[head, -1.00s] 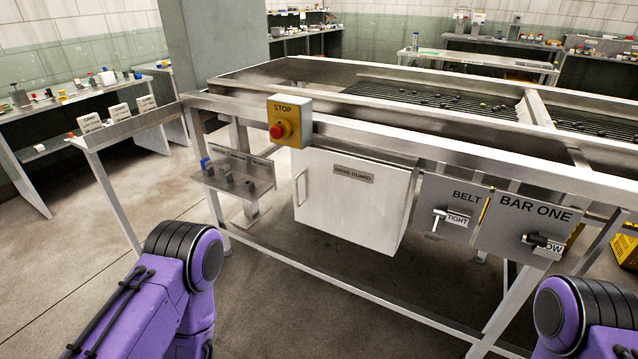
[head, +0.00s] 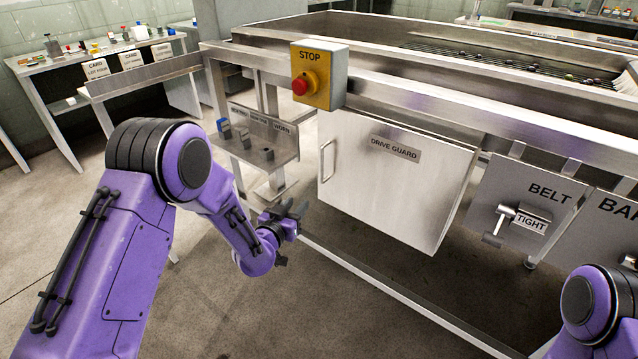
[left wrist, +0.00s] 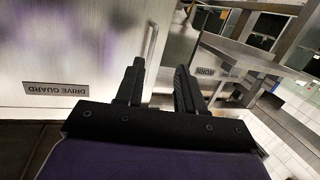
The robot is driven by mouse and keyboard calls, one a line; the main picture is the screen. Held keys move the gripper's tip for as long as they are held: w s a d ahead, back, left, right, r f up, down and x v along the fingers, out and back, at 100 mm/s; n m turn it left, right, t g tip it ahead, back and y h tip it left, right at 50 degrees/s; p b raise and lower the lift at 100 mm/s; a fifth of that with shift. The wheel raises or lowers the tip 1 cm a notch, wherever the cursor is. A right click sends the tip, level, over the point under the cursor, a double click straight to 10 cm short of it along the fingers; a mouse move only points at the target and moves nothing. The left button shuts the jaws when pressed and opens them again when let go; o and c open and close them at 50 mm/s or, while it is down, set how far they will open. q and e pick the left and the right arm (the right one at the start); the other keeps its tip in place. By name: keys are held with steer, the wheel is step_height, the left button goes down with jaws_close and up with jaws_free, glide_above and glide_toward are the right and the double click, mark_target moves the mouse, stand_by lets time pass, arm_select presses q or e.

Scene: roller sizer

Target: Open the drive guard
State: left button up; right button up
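The drive guard (head: 390,190) is a pale metal door with a label, hung under the machine's frame, and it looks shut. Its upright bar handle (head: 327,160) is on the door's left side. My left gripper (head: 291,232) is below and left of the handle in the head view, apart from it. In the left wrist view the gripper (left wrist: 160,72) is open and empty, with the handle (left wrist: 151,42) just beyond the fingertips and the guard (left wrist: 60,50) at upper left. My right gripper is out of view; only part of my right arm shows.
A yellow stop box (head: 320,75) with a red button sits above the guard. A small shelf (head: 262,150) with labelled sections is left of the handle. A belt panel (head: 525,205) with a lever is to the right. A low rail (head: 390,290) runs below.

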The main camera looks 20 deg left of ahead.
arm_select(q)
steer(key=m+t+h, duration=0.1)
steer(key=m, duration=0.1)
glide_toward(321, 163)
steer(key=shift+n, duration=0.3)
steer(key=w, duration=0.5)
steer(key=w+d, duration=0.1)
steer(key=w, duration=0.2)
steer(key=shift+w+f, duration=0.1)
steer(key=shift+f, duration=0.15)
jaws_close()
